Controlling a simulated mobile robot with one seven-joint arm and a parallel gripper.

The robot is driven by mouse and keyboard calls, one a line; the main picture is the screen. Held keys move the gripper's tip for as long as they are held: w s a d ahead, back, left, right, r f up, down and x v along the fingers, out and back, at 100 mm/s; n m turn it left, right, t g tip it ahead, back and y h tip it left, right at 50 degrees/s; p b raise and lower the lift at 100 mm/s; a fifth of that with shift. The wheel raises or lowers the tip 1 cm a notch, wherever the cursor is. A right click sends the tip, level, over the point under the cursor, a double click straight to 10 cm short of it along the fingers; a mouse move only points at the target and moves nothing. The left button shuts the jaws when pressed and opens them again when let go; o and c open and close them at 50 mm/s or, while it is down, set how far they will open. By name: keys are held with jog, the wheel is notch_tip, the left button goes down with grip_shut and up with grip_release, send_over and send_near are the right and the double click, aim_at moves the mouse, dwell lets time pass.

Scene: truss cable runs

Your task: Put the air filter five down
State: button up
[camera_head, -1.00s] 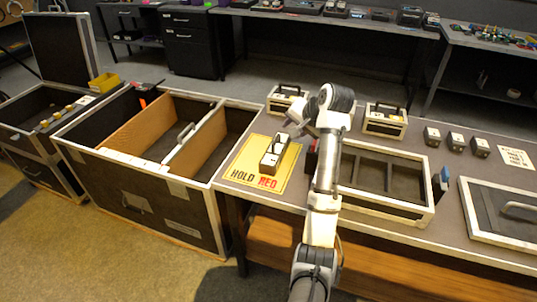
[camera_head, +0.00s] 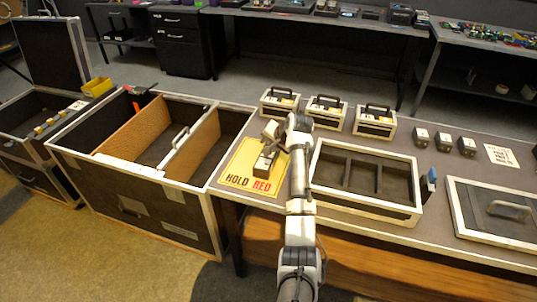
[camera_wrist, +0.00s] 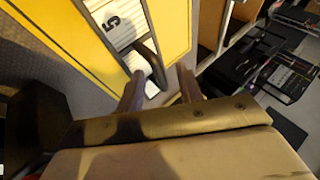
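The air filter five (camera_head: 265,162) is a small dark case with a white top. It sits on the yellow HOLD RED mat (camera_head: 236,165) on the bench. In the wrist view its white label with a "5" (camera_wrist: 116,22) and its black handle (camera_wrist: 152,62) show against the yellow mat. My gripper (camera_wrist: 160,88) is open, its two fingers apart, with the end of the handle between or just beyond them. I cannot tell whether the fingers touch it. In the head view my gripper (camera_head: 272,135) is at the filter's far end and partly covers it.
Three handled cases stand behind: left (camera_head: 280,101), middle (camera_head: 326,111) and right (camera_head: 375,122). An open dark tray (camera_head: 365,205) is right of my arm. Several small dark blocks (camera_head: 444,142) and a lidded case (camera_head: 490,238) lie further right. A large open crate (camera_head: 130,205) stands left of the bench.

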grip_shut()
jog(key=shift+r, duration=0.15)
dwell(0.4)
